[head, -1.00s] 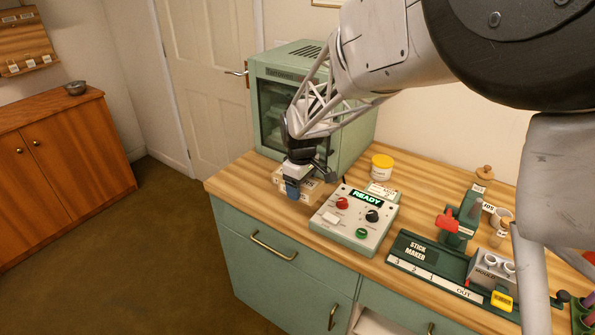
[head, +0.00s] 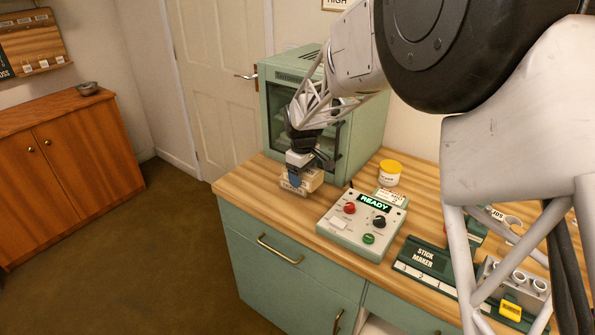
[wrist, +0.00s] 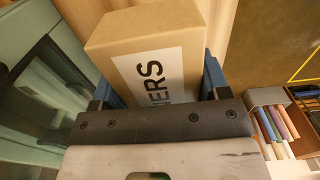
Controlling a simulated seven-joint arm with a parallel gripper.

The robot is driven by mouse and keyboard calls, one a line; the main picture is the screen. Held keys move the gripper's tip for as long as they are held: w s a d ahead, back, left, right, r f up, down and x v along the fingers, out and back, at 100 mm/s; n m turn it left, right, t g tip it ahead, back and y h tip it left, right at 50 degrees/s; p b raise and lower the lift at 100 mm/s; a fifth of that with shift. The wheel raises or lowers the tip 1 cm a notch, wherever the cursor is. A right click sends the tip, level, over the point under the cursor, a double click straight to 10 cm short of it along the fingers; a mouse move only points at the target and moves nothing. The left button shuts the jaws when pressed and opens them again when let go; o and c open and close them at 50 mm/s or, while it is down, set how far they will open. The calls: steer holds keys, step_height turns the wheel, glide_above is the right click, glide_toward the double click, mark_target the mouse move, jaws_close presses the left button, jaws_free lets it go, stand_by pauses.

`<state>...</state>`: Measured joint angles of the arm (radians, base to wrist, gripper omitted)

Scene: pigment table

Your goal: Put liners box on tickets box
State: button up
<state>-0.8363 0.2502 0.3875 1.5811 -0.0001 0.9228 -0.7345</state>
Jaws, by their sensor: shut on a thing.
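The liners box (wrist: 145,28) is a tan cardboard box with a white label; the letters "ERS" show in the wrist view. My gripper (wrist: 155,88) is shut on it, with a blue finger on each side. In the head view, my gripper (head: 298,177) holds the box (head: 315,181) just above the wooden counter, in front of the green oven. The gap under the box is hard to judge. I cannot make out the tickets box in either view.
The green oven (head: 362,135) stands close behind my gripper. The control panel (head: 343,238) with a READY display is to the right, with a yellow-lidded jar (head: 388,180) behind it. The stick maker (head: 428,268) lies farther right. A wooden cabinet (head: 70,165) stands at left.

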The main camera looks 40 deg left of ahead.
steer(key=shift+w+a+f, duration=0.2)
steer(key=shift+w+a, duration=1.15)
steer(key=shift+a, duration=0.1)
steer(key=shift+w+a+f, duration=0.2)
steer(key=shift+w+a, duration=1.15)
steer(key=shift+a, duration=0.1)
steer(key=shift+f, duration=0.1)
steer(key=shift+f, duration=1.65)
steer(key=shift+f, duration=0.15)
steer(key=o, duration=1)
step_height(320, 180, up, 12)
steer(key=shift+r, duration=0.15)
